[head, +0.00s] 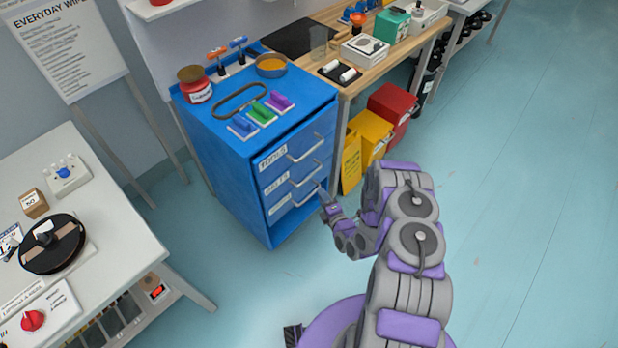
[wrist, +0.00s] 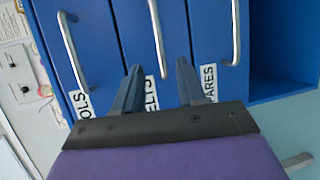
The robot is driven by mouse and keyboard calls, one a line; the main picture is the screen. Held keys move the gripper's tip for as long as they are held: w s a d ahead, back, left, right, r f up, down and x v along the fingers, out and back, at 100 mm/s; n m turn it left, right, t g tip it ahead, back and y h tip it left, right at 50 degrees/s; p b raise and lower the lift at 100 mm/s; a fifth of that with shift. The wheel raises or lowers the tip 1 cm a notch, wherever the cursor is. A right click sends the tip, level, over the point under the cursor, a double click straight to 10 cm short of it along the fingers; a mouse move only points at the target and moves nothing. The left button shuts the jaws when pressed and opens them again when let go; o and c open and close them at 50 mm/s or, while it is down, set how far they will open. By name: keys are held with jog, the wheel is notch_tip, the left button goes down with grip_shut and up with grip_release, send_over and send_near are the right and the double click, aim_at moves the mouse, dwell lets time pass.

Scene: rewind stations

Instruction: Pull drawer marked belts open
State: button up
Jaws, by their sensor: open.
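The blue cabinet (head: 225,150) has three stacked drawers with pale bar handles, all looking shut. The middle drawer, marked BELTS (head: 277,184), has its handle (head: 304,177) facing my arm. My gripper (head: 322,191) is open in front of the drawer fronts, near the handles. In the wrist view, turned on its side, my gripper's fingers (wrist: 157,68) stand apart on either side of the belts handle (wrist: 156,35) in the picture. The belts label (wrist: 151,93) is partly hidden by a finger. I cannot tell whether the fingers touch the handle.
The tools drawer handle (wrist: 73,50) and spares drawer handle (wrist: 235,35) flank the belts one. On the cabinet top are a belt loop (head: 239,100), a red jar (head: 196,88) and coloured blocks. A yellow bin (head: 372,136) stands to the right. Floor right of my arm is clear.

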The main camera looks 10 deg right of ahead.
aim_at(310, 175)
jog(key=b+x, duration=0.1)
jog(key=x, duration=0.5)
jog(key=b+x, duration=0.1)
jog(key=x, duration=0.4)
jog(key=shift+w+a+f, duration=0.15)
jog(key=shift+w+a, duration=0.15)
jog(key=shift+a, duration=0.05)
jog(key=shift+w+d+b, duration=0.3)
jog(key=shift+w+d, duration=0.1)
jog(key=shift+w, duration=0.05)
jog(key=shift+a, duration=0.1)
jog(key=shift+a, duration=0.15)
jog(key=shift+c, duration=0.5)
jog(key=shift+a, duration=0.15)
jog(key=c, duration=0.6)
jog(key=shift+d, duration=0.2)
grip_shut()
